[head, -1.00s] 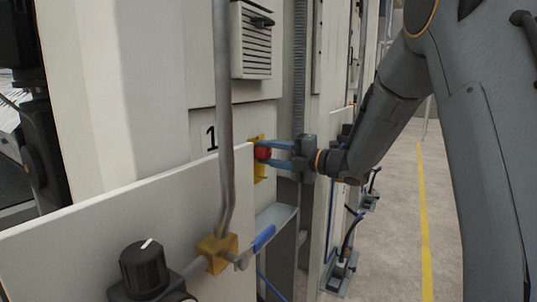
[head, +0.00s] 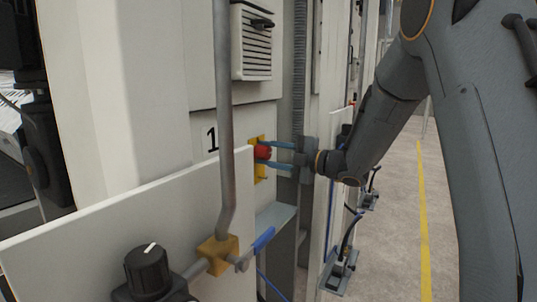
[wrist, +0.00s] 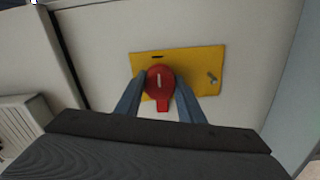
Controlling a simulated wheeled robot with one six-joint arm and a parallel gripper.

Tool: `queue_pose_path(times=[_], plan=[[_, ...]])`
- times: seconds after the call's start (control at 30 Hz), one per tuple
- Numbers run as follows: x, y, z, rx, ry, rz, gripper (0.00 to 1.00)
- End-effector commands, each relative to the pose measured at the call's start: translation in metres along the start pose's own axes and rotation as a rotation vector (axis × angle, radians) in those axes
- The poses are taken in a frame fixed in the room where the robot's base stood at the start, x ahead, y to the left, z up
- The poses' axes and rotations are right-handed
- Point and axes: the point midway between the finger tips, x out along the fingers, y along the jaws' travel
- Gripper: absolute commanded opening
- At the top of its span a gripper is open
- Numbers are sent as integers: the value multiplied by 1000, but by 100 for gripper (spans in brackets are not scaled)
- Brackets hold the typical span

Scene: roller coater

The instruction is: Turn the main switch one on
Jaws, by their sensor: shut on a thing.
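The main switch one is a red rotary knob (head: 262,152) on a yellow plate (head: 260,174), beside a black "1" on the cabinet panel. The wrist view shows the red knob (wrist: 160,82) with a pale line on its face and a red tab at its lower edge, on the yellow plate (wrist: 204,62). My gripper (head: 270,155) reaches it from the right, with its blue fingers on either side of the knob. In the wrist view my gripper (wrist: 160,88) is shut on the knob. The fingers cover parts of the knob's sides.
A vertical grey pipe (head: 224,110) and a white panel (head: 130,225) stand in front of the cabinet, left of the switch. A blue-handled valve (head: 263,240) and a black knob (head: 147,268) are lower down. Open floor (head: 400,230) lies to the right.

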Motion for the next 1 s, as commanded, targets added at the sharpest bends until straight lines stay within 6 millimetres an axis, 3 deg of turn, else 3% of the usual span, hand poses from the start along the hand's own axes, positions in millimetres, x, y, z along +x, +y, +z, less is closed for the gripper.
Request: queue_pose_path(times=[0.2, 0.23, 0.33, 0.67, 1.0], plan=[[0, -2, 0, 3, 1, -2, 13], [0, -2, 0, 3, 1, -2, 40], [0, -1, 0, 2, 0, -2, 54], [-3, -1, 0, 0, -1, 0, 54], [-53, -2, 1, 0, -4, 0, 54]])
